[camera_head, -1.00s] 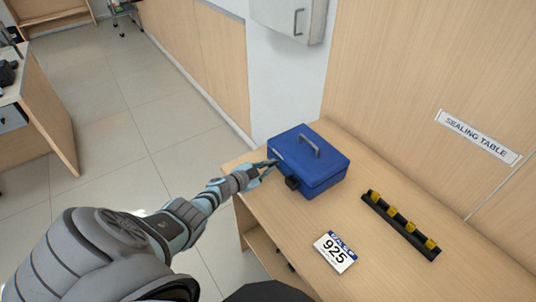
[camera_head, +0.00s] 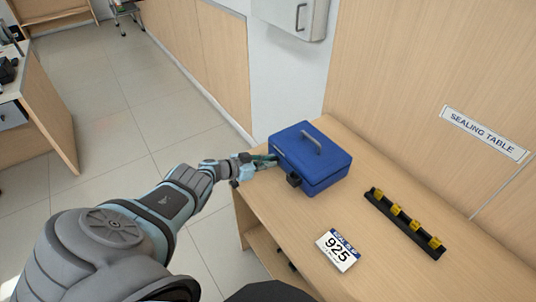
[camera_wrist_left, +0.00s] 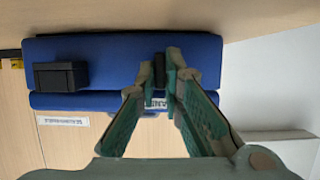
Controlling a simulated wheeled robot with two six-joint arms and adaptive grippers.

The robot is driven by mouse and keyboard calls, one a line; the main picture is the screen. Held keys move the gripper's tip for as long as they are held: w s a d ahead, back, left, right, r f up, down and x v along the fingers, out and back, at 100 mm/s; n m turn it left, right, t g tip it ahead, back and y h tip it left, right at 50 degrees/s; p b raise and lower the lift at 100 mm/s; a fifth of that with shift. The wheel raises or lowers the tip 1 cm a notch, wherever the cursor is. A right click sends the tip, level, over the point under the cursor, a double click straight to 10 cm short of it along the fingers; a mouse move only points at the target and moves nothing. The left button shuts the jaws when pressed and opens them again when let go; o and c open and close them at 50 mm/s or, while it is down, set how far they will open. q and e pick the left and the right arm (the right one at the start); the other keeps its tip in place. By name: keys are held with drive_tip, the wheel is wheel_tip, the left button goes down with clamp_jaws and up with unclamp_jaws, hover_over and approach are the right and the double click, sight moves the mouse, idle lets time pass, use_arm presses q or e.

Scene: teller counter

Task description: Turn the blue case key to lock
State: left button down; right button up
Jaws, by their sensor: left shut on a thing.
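The blue case (camera_head: 318,172) sits closed on the wooden table, with a grey handle on its lid. My left gripper (camera_head: 270,159) is at the case's front face, near its left end. The left wrist view shows the fingertips (camera_wrist_left: 170,72) shut on a small dark key (camera_wrist_left: 160,70) against the blue case (camera_wrist_left: 115,58). The fingers cover much of the key, and I cannot tell its angle exactly. A black block (camera_head: 293,180) sticks out of the case's front, apart from the fingers; it also shows in the left wrist view (camera_wrist_left: 60,77). My right gripper is not in view.
A white card marked 925 (camera_head: 338,250) lies on the table (camera_head: 300,218) in front of the case. A black rack (camera_head: 404,226) with several yellow pieces lies to the right. A "Sealing Table" sign (camera_head: 484,132) is on the wall. Open floor lies left of the table.

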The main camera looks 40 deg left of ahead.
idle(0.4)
use_arm(q)
drive_tip(key=c, duration=1.7)
unclamp_jaws()
